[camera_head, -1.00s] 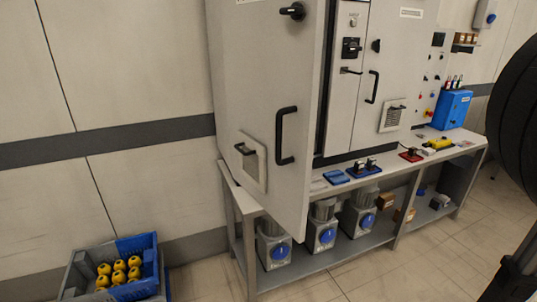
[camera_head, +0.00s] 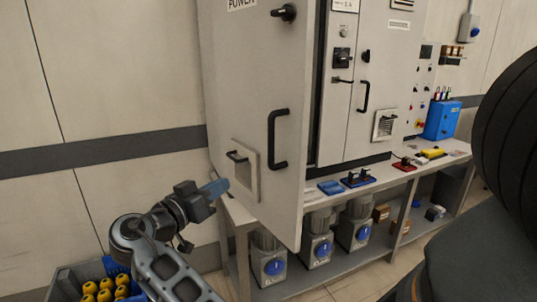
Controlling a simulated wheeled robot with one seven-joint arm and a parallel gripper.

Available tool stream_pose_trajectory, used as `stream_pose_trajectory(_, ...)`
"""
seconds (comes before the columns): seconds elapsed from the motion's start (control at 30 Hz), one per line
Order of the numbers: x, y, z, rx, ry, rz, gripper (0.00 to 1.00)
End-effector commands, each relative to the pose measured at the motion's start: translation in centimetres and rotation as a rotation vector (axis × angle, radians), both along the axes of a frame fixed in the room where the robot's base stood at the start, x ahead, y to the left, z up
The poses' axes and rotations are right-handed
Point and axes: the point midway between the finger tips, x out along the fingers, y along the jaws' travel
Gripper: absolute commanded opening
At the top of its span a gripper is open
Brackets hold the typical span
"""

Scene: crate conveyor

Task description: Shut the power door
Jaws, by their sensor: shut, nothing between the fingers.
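The power door (camera_head: 245,80) is a tall light grey panel marked POWER at its top. It stands swung open toward me on the left of the cabinet, with a dark gap along its right edge. It has a black vertical handle (camera_head: 278,139), a black knob (camera_head: 284,12) near the top and a small framed hatch with its own handle (camera_head: 238,157) low on its left. My gripper (camera_head: 222,186), with blue fingertips, is at the door's lower left, just left of and below the small hatch. It is shut and empty. I cannot tell whether it touches the door.
The grey cabinet (camera_head: 378,90) stands on a bench (camera_head: 375,178) holding small blue, red and yellow items. Grey and blue machines (camera_head: 270,267) sit on the lower shelf.

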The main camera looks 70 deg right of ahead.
Motion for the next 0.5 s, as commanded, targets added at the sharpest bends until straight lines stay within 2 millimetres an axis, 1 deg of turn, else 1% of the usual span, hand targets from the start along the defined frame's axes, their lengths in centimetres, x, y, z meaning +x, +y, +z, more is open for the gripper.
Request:
stream_pose_trajectory(0.03, 0.2, 0.0, 1.5, -0.023, -0.051, -0.073, 0.00)
stream_pose_trajectory(0.1, 0.0, 0.2, 3.3, -0.055, -0.113, -0.167, 0.00)
stream_pose_trajectory(0.2, -0.2, 0.7, 5.2, -0.090, -0.180, -0.268, 0.00)
stream_pose_trajectory(0.33, -0.4, 1.1, 6.6, -0.116, -0.228, -0.341, 0.00)
stream_pose_trajectory(0.43, -0.6, 1.0, 6.9, -0.121, -0.239, -0.359, 0.00)
stream_pose_trajectory(0.5, -1.0, 0.6, 6.9, -0.122, -0.240, -0.361, 0.00)
